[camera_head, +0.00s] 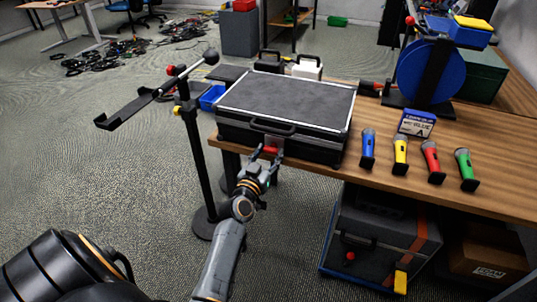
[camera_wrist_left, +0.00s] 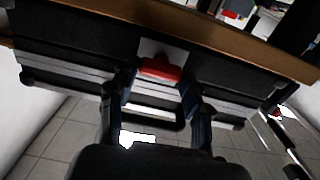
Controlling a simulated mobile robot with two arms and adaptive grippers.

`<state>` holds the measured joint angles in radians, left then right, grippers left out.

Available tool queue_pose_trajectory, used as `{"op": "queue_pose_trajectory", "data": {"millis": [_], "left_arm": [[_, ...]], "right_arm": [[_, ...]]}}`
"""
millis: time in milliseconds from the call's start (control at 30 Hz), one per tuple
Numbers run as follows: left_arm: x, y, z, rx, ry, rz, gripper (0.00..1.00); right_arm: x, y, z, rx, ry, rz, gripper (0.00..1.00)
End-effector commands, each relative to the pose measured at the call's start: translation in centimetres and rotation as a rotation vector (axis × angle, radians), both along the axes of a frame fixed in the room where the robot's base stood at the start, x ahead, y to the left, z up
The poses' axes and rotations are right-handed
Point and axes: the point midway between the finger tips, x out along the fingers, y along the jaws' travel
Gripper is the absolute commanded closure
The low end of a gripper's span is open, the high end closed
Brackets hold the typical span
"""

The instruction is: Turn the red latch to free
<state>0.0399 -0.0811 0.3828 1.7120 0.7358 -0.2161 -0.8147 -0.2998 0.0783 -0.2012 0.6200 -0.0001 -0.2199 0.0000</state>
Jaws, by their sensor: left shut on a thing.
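The red latch (camera_head: 270,150) sits on a metal plate at the front of a closed black case (camera_head: 283,98) with silver edges, below the lid's handle. My left gripper (camera_head: 266,156) reaches up to it from the front, with one finger on each side. In the left wrist view the red latch (camera_wrist_left: 161,69) shows between the fingertips of my left gripper (camera_wrist_left: 160,82), which is shut on it. The fingers partly cover the latch's sides. My right gripper is not in view.
The case lies at the left end of a wooden table (camera_head: 392,183). Blue, yellow, red and green microphones (camera_head: 400,155) stand to its right. A black stand (camera_head: 191,140) rises close to the left of my arm. A box (camera_head: 380,238) sits under the table.

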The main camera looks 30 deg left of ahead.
Motion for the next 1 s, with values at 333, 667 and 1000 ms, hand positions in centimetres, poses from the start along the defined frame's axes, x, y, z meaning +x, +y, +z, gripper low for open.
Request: {"op": "queue_pose_trajectory", "data": {"millis": [333,667,1000], "left_arm": [[0.0,0.0,0.1,-0.085,-0.02,0.0,0.83],[-0.1,0.1,0.1,-0.344,-0.081,-0.001,0.83],[-0.1,0.2,0.0,-0.66,-0.158,0.0,0.83]], "right_arm": [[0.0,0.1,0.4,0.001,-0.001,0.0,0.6],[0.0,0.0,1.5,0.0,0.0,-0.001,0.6],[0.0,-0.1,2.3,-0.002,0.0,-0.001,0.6]]}}
